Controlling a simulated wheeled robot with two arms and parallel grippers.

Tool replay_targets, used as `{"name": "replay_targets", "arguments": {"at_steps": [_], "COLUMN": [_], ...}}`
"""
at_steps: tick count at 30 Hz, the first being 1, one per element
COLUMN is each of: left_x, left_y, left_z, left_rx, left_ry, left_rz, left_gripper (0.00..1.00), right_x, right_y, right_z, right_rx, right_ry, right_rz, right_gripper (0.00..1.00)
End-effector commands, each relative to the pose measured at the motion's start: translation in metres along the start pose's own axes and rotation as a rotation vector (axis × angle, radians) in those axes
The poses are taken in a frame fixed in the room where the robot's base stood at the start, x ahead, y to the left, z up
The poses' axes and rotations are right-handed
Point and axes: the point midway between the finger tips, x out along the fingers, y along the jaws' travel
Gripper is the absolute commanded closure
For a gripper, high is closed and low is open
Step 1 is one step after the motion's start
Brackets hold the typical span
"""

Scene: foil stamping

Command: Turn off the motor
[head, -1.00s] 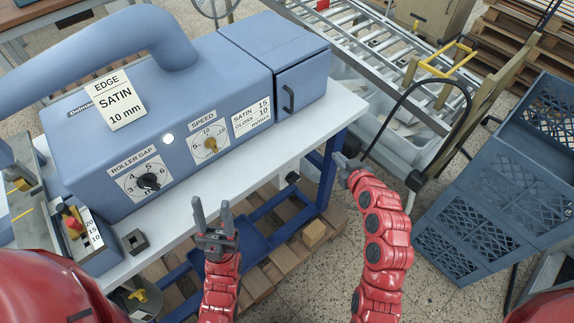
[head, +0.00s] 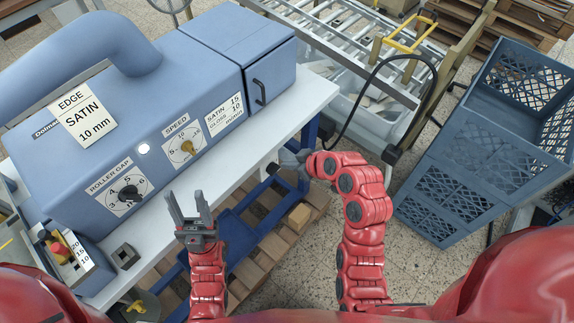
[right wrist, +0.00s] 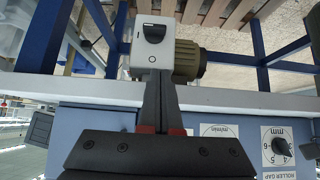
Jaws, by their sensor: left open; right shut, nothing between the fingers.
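A small white box with a black switch (right wrist: 154,33) on its face fills the upper middle of the right wrist view. An olive-brown ribbed cylinder (right wrist: 190,62), which looks like the motor, sits against its right side. In the head view the dark end of this unit (head: 271,168) shows below the table's front edge. My right gripper (head: 288,158) is shut and empty; its fingertips (right wrist: 158,80) point at the box's lower edge, and I cannot tell whether they touch it. My left gripper (head: 190,210) is open and empty in front of the table.
The blue machine (head: 100,130) with dials stands on the white table (head: 180,208). A control box with a red button (head: 58,248) is at the left. Blue crates (head: 450,185) and a roller conveyor (head: 335,30) are at the right. Blue table legs frame the unit.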

Motion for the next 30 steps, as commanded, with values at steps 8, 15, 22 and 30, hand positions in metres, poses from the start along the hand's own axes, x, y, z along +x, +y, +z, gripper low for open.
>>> {"name": "replay_targets", "arguments": {"at_steps": [8,15,22,30], "left_x": [-0.002,-0.007,-0.009,-0.009], "left_y": [0.000,0.000,0.001,0.000], "left_z": [0.000,0.001,0.002,0.002], "left_rx": [0.000,0.000,0.000,0.000], "left_ry": [0.000,0.000,0.000,0.000], "left_rz": [0.000,0.000,0.000,0.000], "left_gripper": [0.50,0.50,0.50,0.50], "right_x": [0.059,0.095,0.106,0.106], "right_y": [-0.001,0.000,0.001,0.001], "right_z": [0.000,0.017,0.028,0.028], "right_rx": [-0.001,0.002,0.000,0.000], "right_ry": [-0.001,-0.003,0.000,0.001], "right_rz": [-0.002,-0.001,0.002,0.002], "right_gripper": [1.00,1.00,1.00,1.00]}}
